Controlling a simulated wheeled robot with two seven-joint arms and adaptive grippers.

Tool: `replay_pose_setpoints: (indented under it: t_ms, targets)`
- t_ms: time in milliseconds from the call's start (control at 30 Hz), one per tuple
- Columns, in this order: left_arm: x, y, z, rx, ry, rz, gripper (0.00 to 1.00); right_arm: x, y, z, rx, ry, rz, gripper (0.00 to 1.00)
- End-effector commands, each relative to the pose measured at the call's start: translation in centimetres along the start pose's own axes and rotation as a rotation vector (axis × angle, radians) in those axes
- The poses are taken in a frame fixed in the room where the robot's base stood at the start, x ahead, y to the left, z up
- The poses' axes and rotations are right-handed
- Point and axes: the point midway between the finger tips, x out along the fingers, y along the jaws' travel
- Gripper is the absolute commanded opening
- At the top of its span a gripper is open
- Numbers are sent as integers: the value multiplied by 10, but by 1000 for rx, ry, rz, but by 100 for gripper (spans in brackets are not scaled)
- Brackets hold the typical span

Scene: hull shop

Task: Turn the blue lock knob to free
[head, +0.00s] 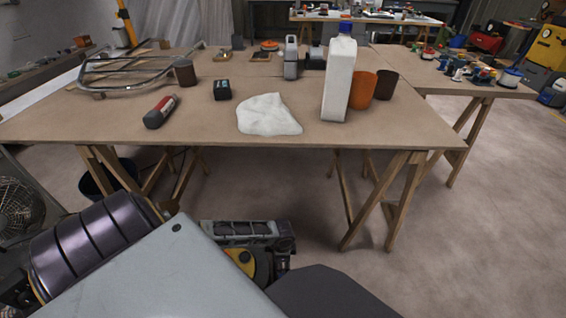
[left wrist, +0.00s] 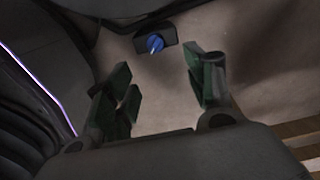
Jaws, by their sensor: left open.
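The blue lock knob (left wrist: 155,43) shows in the left wrist view, on a dark block (left wrist: 170,34) near the top of the picture. A thin pale mark runs over its lower part. The labels or stops are too small and dark to tell. My left gripper (left wrist: 158,72) is open and empty in that view, its two dark green finger pads apart. The knob shows beyond the gap between them, apart from both. In the head view my left arm is low in the picture, and its fingertips cannot be made out. I cannot pick out the knob there. My right gripper is not in view.
A wooden trestle table (head: 209,124) stands ahead with a white bottle (head: 339,80), a white cloth (head: 267,116), a red and grey cylinder (head: 161,111) and a metal frame (head: 130,72). A fan (head: 18,208) is at left. The floor at right is clear.

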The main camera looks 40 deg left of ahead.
Motion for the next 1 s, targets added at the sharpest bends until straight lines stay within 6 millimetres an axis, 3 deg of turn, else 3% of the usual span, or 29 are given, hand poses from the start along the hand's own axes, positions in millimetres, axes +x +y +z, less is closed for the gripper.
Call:
replay_pose_setpoints:
  t_ms: [600,1000]
  targets:
    - [4,6,1,41,-19,17,54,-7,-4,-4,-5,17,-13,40]
    - [14,6,2,39,-19,18,54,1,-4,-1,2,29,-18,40]
